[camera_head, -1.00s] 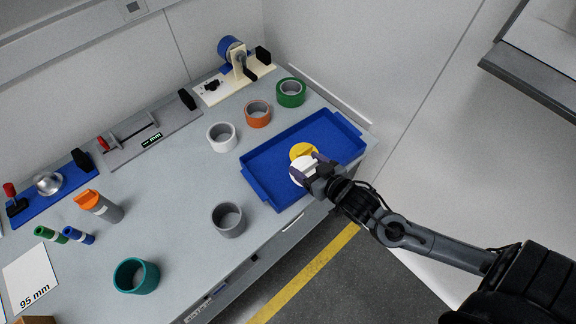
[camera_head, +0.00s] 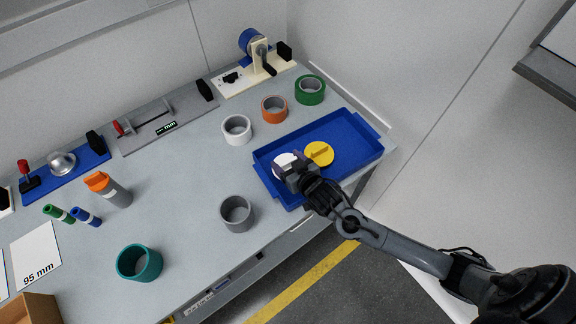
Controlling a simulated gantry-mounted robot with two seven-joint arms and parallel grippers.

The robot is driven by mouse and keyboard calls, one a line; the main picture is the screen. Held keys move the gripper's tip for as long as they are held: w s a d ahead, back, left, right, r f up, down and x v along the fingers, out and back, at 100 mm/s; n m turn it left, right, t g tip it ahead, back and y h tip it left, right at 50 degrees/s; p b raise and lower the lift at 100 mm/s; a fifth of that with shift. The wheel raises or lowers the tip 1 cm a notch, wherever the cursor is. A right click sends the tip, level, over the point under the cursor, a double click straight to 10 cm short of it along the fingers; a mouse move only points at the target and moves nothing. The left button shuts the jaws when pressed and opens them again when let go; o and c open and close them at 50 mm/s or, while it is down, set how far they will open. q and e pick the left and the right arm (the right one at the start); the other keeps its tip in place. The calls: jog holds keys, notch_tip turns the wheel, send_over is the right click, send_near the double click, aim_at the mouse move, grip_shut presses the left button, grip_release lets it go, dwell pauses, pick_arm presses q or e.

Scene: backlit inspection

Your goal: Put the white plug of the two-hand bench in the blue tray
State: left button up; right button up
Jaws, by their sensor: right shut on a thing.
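The blue tray (camera_head: 347,126) lies at the right end of the bench. A yellow plug (camera_head: 319,154) lies in it. My right gripper (camera_head: 294,170) is over the left part of the tray, shut on the white plug (camera_head: 284,164). The fingers hide part of the white plug. I cannot tell whether the plug touches the tray floor. My left gripper is not in view.
White (camera_head: 237,129), orange (camera_head: 274,109), green (camera_head: 310,89), grey (camera_head: 237,214) and teal (camera_head: 139,263) rings stand on the bench around the tray. An orange-capped grey cylinder (camera_head: 108,189) and fixtures are further left. The bench middle is clear.

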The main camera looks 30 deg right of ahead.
jog(key=shift+f, duration=1)
jog(key=shift+f, duration=0.1)
jog(key=o, duration=1)
jog(key=shift+o, duration=0.2)
